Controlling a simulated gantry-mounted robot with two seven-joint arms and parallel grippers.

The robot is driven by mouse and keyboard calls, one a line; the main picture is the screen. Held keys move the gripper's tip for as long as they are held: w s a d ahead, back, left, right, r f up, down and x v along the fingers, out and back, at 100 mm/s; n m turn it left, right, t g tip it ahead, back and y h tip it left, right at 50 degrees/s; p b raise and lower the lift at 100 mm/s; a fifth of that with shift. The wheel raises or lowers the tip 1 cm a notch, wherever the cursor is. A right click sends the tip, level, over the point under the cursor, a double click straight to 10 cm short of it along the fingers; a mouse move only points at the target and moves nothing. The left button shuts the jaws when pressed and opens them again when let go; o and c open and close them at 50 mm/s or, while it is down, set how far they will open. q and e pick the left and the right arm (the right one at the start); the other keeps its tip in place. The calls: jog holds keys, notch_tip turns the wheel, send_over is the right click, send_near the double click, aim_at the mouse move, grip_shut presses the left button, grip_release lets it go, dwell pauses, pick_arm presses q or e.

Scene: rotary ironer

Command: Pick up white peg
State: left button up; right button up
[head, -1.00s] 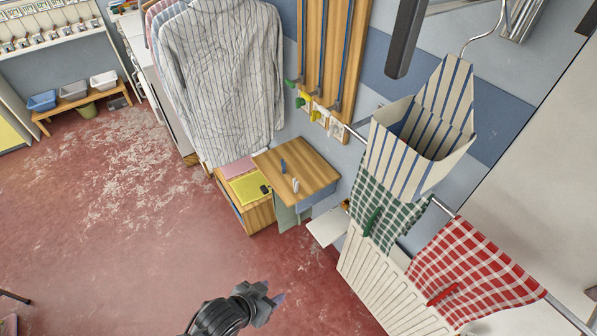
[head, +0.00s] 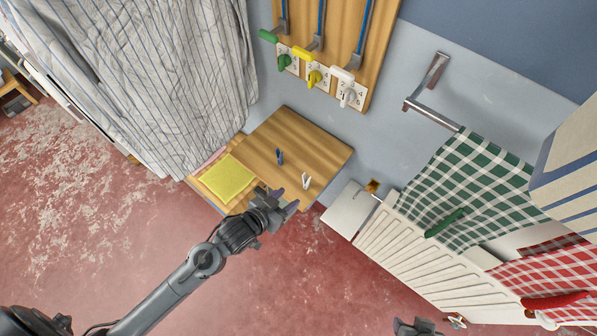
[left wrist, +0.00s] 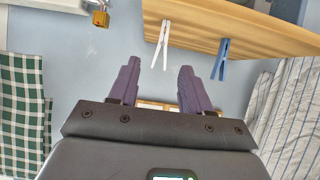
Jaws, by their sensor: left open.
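The white peg (head: 306,181) is a small clothes peg at the front right part of the small wooden shelf top (head: 318,150). It also shows in the left wrist view (left wrist: 161,42), by the shelf's edge, almost in line with the gap between my fingers. A blue peg (head: 280,157) is to its left in the head view and to its right in the left wrist view (left wrist: 221,58). My left gripper (head: 288,203) is open and empty, just in front of the shelf edge and apart from the white peg. Part of my right gripper (head: 416,327) shows at the bottom edge; its jaws are unclear.
A yellow cloth (head: 228,179) lies left of the shelf top. A striped shirt (head: 140,80) hangs at the left. A white radiator (head: 420,255) and checked cloths (head: 480,190) are at the right. Coloured knobs (head: 315,78) are on the wall behind. The floor in front is clear.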

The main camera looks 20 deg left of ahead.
aim_at(306, 183)
pick_arm(q)
jog(key=b+x, duration=0.1)
jog(key=x, duration=0.5)
jog(key=shift+f, duration=0.1)
jog(key=shift+x, duration=0.95)
jog(key=shift+a+x, duration=0.15)
jog(key=shift+x, duration=0.9)
jog(key=shift+a+x, duration=0.15)
jog(key=shift+x, duration=0.95)
pick_arm(e)
jog(key=shift+s+d+f, duration=0.15)
jog(key=shift+d+f, duration=0.15)
jog(key=shift+f, duration=0.5)
